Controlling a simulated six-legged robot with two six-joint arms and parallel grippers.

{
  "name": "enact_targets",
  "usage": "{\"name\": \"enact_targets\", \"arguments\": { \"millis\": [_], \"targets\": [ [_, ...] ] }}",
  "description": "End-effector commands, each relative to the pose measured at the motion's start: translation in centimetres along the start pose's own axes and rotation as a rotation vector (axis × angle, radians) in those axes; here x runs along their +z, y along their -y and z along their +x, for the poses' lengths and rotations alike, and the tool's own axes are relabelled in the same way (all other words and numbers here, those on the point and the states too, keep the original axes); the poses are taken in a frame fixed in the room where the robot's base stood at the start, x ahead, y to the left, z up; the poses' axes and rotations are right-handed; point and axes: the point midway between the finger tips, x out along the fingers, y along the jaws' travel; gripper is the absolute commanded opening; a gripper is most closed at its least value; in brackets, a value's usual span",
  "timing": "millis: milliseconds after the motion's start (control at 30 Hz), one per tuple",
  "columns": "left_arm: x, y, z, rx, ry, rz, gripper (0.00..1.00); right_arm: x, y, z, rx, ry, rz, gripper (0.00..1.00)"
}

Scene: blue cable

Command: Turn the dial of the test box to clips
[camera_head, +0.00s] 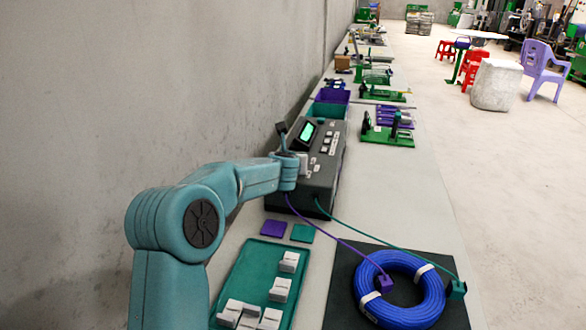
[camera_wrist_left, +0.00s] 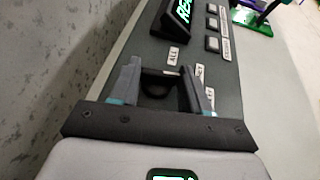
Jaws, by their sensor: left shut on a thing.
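The dark grey test box (camera_head: 322,178) stands on the bench against the wall, its green-lit screen (camera_head: 307,134) tilted up. In the left wrist view the screen (camera_wrist_left: 184,10) shows letters starting "RES". My left gripper (camera_head: 301,160) is over the box's near part. In the left wrist view my left gripper (camera_wrist_left: 160,85) has its fingers on either side of the black dial (camera_wrist_left: 157,84), shut on it. The label "ALL" (camera_wrist_left: 174,55) lies just beyond the dial; other labels are partly hidden by the right finger. I cannot read which label the dial points to. My right gripper is out of view.
A blue cable coil (camera_head: 368,297) lies on a black mat (camera_head: 342,270), with purple (camera_head: 384,283) and teal (camera_head: 456,289) clips wired to the box. A green tray (camera_head: 238,279) with white pieces lies in front. The wall (camera_head: 150,90) is close on the left.

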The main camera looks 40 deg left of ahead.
Motion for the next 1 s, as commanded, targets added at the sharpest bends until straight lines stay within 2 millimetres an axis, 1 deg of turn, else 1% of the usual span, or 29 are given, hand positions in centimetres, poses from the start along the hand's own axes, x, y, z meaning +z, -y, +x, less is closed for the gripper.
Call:
{"name": "enact_targets", "arguments": {
  "millis": [67,233,367,467,667,900,1000],
  "targets": [
    [0.0,-0.5,0.1,-0.060,0.004,0.028,0.16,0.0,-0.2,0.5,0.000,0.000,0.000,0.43],
    [0.3,-0.7,0.0,-0.208,0.002,0.090,0.16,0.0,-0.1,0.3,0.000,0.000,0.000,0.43],
    [0.5,-0.9,0.0,-0.321,0.002,0.137,0.16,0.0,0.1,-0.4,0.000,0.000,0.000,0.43],
    [0.7,-1.0,0.1,-0.410,0.001,0.174,0.16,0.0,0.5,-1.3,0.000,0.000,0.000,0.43],
    [1.1,-1.2,0.1,-0.581,0.001,0.246,0.16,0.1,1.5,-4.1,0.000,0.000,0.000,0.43],
    [1.3,-1.2,0.2,-0.758,0.002,0.317,0.16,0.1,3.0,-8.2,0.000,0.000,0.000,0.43],
    [1.2,-1.3,0.3,-0.816,0.002,0.339,0.16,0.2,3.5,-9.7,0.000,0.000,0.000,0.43]
  ]
}}
